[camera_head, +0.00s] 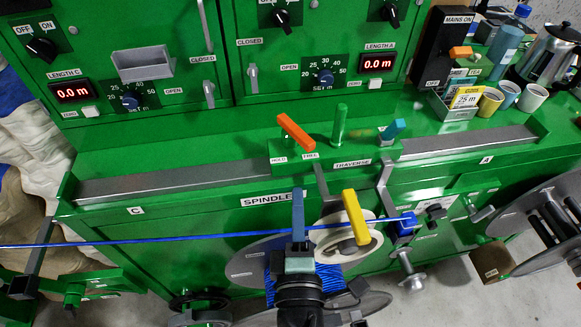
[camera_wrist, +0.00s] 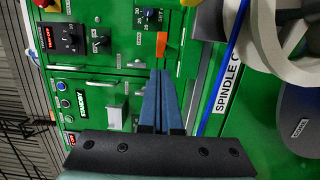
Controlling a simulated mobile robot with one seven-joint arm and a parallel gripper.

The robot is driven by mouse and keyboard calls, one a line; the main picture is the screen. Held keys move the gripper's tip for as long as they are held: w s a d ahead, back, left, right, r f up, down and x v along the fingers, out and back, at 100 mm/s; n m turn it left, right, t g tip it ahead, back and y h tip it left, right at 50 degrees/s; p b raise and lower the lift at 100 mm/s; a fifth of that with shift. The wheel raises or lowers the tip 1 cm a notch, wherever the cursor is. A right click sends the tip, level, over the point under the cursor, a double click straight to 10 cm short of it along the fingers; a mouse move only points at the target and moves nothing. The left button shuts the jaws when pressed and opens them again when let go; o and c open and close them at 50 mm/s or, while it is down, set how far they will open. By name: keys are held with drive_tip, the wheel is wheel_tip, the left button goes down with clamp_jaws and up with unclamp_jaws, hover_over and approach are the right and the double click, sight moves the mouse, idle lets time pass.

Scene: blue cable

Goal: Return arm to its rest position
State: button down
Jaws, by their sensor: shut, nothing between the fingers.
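My gripper (camera_head: 298,196) points up in front of the green machine, low in the middle of the head view. Its two blue-grey fingers are together and nothing is between them. The fingers also show closed in the wrist view (camera_wrist: 161,76). The blue cable (camera_head: 160,241) runs across the head view from the left edge, behind my fingers, to a small blue block (camera_head: 407,226) on the right. The cable also crosses the wrist view (camera_wrist: 222,85), to the right of my fingers and apart from them there.
A yellow lever (camera_head: 356,217) stands just right of my gripper. A reel (camera_head: 262,250) with blue cable is behind my wrist. An orange lever (camera_head: 296,132) and a green post (camera_head: 340,123) stand farther back. Cups (camera_head: 532,97) and a kettle (camera_head: 552,52) sit at the right.

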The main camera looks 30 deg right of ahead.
drive_tip(key=shift+s+d, duration=0.15)
drive_tip(key=shift+s, duration=0.15)
drive_tip(key=w+a+r+m+t, duration=0.2)
drive_tip(key=w+r+m, duration=0.1)
drive_tip(key=r, duration=0.5)
drive_tip(key=w+a+r+m+t, duration=0.1)
drive_tip(key=w+a+r+m, duration=0.15)
drive_tip(key=r, duration=0.45)
drive_tip(key=w+a+r+m+t, duration=0.1)
drive_tip(key=w+r+m+t, duration=0.15)
drive_tip(key=r, duration=0.55)
drive_tip(key=s+a+r+m+t+y, duration=0.1)
drive_tip(key=s+a+r+t+y, duration=0.1)
drive_tip(key=r, duration=0.6)
drive_tip(key=s+a+r+m+t+y, duration=0.1)
drive_tip(key=s+a+r+t+y, duration=0.1)
drive_tip(key=a+r+y, duration=0.2)
drive_tip(key=s+a+r+m+t+y, duration=0.1)
drive_tip(key=s+a+r+t+y, duration=0.1)
drive_tip(key=a+r, duration=0.5)
wheel_tip(320, 180, up, 6)
drive_tip(key=shift+f+t+y, duration=0.25)
drive_tip(key=shift+t+y, duration=0.2)
drive_tip(key=shift+y, duration=0.45)
